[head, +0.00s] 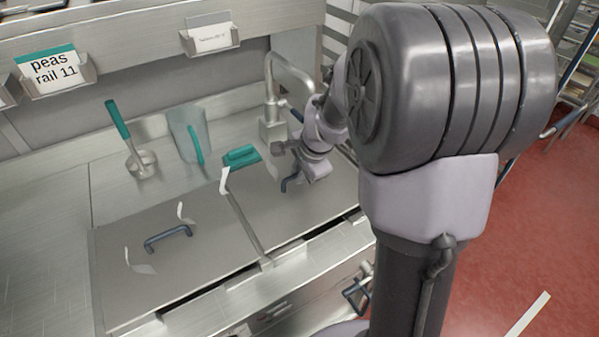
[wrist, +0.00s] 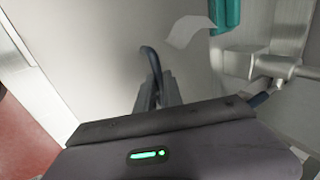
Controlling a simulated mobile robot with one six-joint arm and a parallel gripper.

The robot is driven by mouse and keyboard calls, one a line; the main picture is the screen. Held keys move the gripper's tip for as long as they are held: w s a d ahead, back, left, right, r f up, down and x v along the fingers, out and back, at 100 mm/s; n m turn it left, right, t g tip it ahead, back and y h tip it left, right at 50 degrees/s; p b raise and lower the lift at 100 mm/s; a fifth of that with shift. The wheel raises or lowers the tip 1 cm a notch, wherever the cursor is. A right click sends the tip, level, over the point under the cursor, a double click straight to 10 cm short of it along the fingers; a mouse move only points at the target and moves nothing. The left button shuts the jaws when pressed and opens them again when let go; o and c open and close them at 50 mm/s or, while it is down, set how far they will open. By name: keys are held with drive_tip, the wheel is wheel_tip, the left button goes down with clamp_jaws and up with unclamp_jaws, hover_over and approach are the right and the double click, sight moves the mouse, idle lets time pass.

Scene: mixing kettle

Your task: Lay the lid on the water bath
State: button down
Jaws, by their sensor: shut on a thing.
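My gripper (head: 288,168) is shut on the dark blue handle (head: 289,184) of the right-hand flat steel lid (head: 290,215). In the wrist view my gripper (wrist: 156,92) has the curved handle (wrist: 151,58) between its fingers, over the grey lid (wrist: 100,50). The lid looks about level over the right part of the counter, beside a second lid (head: 160,270) with its own blue handle (head: 168,238). A dark gap shows along the front edges. The water bath opening is hidden, and I cannot tell whether the held lid touches its rim.
A tap (head: 272,110) stands close behind my gripper. A teal brush (head: 242,156), a clear jug (head: 190,135) and a teal-handled ladle (head: 130,140) stand at the back. A shelf with label holders (head: 55,70) hangs above.

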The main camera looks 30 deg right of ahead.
sight(305, 193)
drive_tip(key=shift+f+b, duration=0.3)
drive_tip(key=shift+f, duration=0.05)
idle(0.3)
drive_tip(key=c, duration=0.9)
unclamp_jaws()
drive_tip(key=p+v, duration=0.4)
drive_tip(key=v, duration=0.3)
